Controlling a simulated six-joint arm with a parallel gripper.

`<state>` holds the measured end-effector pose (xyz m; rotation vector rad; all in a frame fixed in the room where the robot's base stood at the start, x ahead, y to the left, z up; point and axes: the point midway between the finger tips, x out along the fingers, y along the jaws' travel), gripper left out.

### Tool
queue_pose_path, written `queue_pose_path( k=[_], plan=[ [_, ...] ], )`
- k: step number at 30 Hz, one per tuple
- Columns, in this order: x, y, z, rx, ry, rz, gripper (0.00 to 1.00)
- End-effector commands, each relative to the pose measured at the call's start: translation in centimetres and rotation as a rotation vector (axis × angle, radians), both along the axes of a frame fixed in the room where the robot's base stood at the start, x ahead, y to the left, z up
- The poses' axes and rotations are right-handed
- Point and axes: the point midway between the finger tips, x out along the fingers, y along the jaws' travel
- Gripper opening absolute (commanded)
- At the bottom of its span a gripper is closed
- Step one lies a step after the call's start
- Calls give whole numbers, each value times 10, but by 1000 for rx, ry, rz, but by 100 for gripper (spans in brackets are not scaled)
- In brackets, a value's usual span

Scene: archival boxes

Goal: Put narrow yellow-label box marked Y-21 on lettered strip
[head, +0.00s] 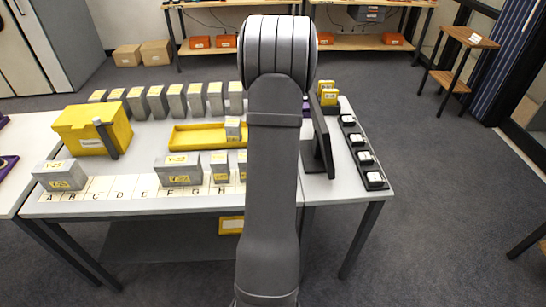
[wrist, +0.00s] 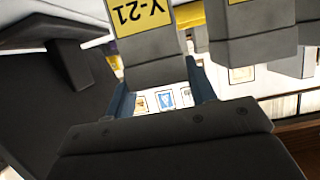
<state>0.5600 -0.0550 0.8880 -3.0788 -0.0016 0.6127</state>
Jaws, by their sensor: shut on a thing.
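The grey box with the yellow label Y-21 (wrist: 148,45) is between the two blue fingertips of my gripper (wrist: 162,88) in the wrist view, its label upside down. My gripper is shut on it. In the head view my own arm hides the gripper and this box. The white lettered strip (head: 121,188) runs along the front edge of the table, letters A to H visible. Grey yellow-label boxes stand on it at the left end (head: 60,176), around F (head: 178,171) and near H (head: 220,167). The strip's right part is hidden behind my arm.
A yellow bin (head: 92,130) and a yellow tray (head: 195,138) with a grey box in it stand behind the strip. A row of grey boxes (head: 157,101) lines the back. A dark upright panel (head: 322,140) and a black rack (head: 364,155) stand on the right.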

Motion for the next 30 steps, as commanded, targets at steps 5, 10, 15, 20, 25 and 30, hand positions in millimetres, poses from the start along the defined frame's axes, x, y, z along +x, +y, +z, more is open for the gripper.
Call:
queue_pose_path(
  k=[5, 10, 15, 20, 25, 30],
  plan=[
    [0, 0, -3, 0, 0, 0, 54],
    [0, 0, -3, 0, 0, 0, 72],
    [0, 0, -3, 0, 0, 0, 72],
    [-3, 0, 2, 0, 0, 0, 72],
    [-30, 0, 13, 0, 0, -2, 72],
    [-64, -1, 27, -1, 0, -2, 72]
  ],
)
